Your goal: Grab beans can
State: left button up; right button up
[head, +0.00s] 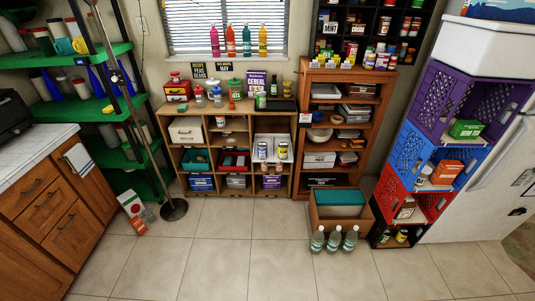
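No label reading beans can be made out, so I cannot tell which can is the beans can. Two small cans, a left one (262,150) and a right one (283,151), stand in a white-lined cubby of the low wooden shelf (228,187). Another can (260,100) stands on that shelf's top. Two more cans, a left one (384,237) and a right one (401,236), stand in the bottom black crate (376,242) of the crate stack at right. Neither of my grippers is in view.
Above the black crate are a red crate (388,186), a blue crate (402,150) and purple crates (440,100). Several water bottles (334,239) stand before a wooden box (318,212). A thin pole on a round base (174,210) stands left. The tiled floor (240,260) is clear in front.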

aim_at(262, 146)
jog(key=i+l+u, duration=0.15)
jog(key=l, duration=0.25)
jog(key=i+l+u, duration=0.1)
jog(key=l, duration=0.25)
jog(key=i+l+u, duration=0.15)
jog(key=l, duration=0.25)
jog(key=i+l+u, duration=0.1)
jog(key=l, duration=0.35)
